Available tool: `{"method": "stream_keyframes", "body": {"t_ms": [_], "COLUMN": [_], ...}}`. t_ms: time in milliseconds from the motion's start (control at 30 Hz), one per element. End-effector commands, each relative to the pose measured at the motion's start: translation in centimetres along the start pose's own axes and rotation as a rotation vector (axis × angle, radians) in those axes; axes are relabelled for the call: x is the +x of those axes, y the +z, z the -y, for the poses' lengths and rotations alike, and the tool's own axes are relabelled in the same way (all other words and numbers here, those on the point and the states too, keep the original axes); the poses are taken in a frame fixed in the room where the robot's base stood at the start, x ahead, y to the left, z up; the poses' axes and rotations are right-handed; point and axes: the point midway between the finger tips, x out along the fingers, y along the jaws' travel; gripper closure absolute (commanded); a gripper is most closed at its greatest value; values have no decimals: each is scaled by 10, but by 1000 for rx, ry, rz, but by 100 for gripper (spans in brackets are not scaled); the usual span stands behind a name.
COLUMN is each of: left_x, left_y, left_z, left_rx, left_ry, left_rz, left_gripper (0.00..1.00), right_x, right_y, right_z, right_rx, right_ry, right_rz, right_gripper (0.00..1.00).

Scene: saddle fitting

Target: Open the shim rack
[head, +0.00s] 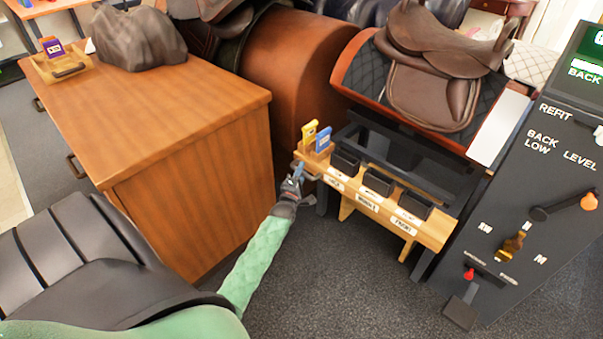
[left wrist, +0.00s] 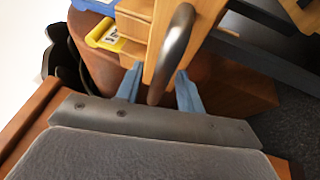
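The shim rack (head: 372,200) is a light wooden unit with dark bins (head: 379,182) and white labels, in the middle right of the head view. A yellow tag and a blue tag (head: 323,140) stand at its left end. My left gripper (head: 298,170) is at that left end. In the left wrist view a curved grey metal handle (left wrist: 174,45) on the wood passes between the two blue fingers of my left gripper (left wrist: 158,88). The fingers are apart, one on each side of the handle, with visible gaps. My right gripper is not in view.
A wooden cabinet (head: 190,140) stands left of the rack. A saddle (head: 430,60) on a stand is behind it. A dark control panel (head: 540,190) with levers stands at the right. Dark carpet (head: 345,285) lies clear in front.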

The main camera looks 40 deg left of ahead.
Motion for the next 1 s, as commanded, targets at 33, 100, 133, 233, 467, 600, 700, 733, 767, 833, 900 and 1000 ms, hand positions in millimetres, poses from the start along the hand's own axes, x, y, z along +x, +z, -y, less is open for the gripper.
{"method": "stream_keyframes", "body": {"t_ms": [33,100,133,233,467,600,700,733,767,833,900,1000], "left_x": [-4,-12,-16,-30,-62,-72,-76,-76,-76,-76,-76,-76], "left_y": [0,0,0,0,0,0,0,0,0,0,0,0], "left_z": [0,1,1,1,1,1,1,1,1,1,1,1], "left_rx": [0,1,1,1,0,0,0,0,0,0,0,0], "left_ry": [-1,-2,-2,-3,-2,-2,-1,-1,-1,-1,-1,-1], "left_rz": [0,0,0,0,0,0,0,0,0,0,0,0], "left_gripper": [62,62,62,62,62,62,62,62,62,62,62,62], "right_x": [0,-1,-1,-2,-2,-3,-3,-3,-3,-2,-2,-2], "right_y": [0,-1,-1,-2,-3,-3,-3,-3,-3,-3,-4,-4], "right_z": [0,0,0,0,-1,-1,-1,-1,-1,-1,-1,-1], "right_rx": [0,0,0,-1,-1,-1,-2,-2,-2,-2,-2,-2], "right_ry": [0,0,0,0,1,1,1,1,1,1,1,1], "right_rz": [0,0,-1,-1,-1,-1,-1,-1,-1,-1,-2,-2], "right_gripper": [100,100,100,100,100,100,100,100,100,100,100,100]}}
